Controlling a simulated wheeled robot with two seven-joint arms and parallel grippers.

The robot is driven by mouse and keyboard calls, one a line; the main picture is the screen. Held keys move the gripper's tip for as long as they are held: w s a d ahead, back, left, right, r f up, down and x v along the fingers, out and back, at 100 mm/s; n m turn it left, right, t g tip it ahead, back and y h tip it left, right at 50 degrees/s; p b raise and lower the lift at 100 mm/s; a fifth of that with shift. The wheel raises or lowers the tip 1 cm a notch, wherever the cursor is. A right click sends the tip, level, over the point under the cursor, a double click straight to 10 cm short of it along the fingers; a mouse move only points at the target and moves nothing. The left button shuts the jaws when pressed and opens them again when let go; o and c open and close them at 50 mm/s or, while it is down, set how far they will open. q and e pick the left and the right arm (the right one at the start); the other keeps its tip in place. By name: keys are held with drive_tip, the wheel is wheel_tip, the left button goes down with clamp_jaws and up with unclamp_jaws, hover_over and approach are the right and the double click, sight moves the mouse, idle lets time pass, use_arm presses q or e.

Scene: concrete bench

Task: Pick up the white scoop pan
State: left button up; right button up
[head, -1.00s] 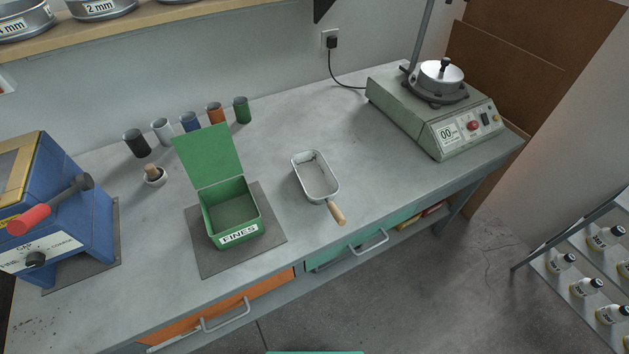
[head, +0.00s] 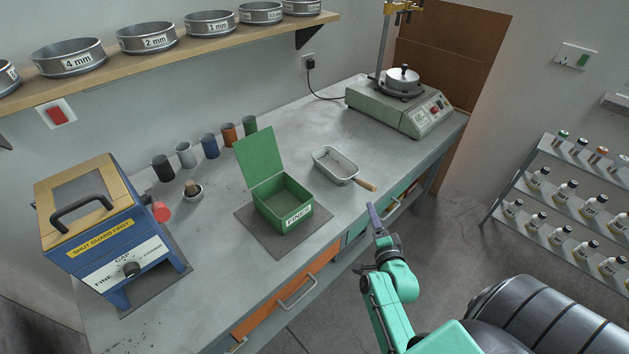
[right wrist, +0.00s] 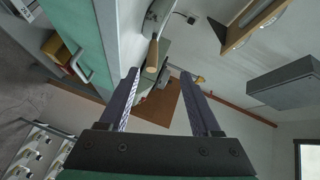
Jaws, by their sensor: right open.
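The white scoop pan (head: 334,166) lies on the concrete bench, its wooden handle (head: 366,185) pointing toward the front edge. My right gripper (head: 374,212) is just in front of the bench edge, below and apart from the handle in the picture. In the right wrist view the open jaws (right wrist: 160,76) have nothing in them; the wooden handle (right wrist: 152,56) shows ahead, near the gap between the fingertips. The pan (right wrist: 154,18) is partly cut off at the top there. My left gripper is not in view.
A green FINES box (head: 268,208) with its lid up stands left of the pan on a dark mat (head: 257,236). A blue machine (head: 125,255) is at left, a grey-green device (head: 405,115) at the far right. Drawer handles (head: 298,292) stick out from the bench front.

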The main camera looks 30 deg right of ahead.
drive_tip(key=b, duration=0.5)
approach(365, 185)
drive_tip(key=w, duration=0.1)
drive_tip(key=w+d+f, duration=0.1)
drive_tip(key=w, duration=0.1)
drive_tip(key=w+d+f, duration=0.1)
drive_tip(key=shift+w+d+f, duration=0.15)
drive_tip(key=shift+w+f, duration=0.1)
drive_tip(key=b+x, duration=0.3)
drive_tip(key=shift+w+r, duration=0.1)
drive_tip(key=shift+r, duration=0.15)
drive_tip(key=b+x, duration=0.2)
drive_tip(key=shift+w+d, duration=0.15)
drive_tip(key=shift+w, duration=0.1)
drive_tip(key=shift+w+d, duration=0.1)
drive_tip(key=shift+w, duration=0.05)
drive_tip(key=shift+r, duration=0.3)
drive_tip(key=c, duration=0.8)
clamp_jaws()
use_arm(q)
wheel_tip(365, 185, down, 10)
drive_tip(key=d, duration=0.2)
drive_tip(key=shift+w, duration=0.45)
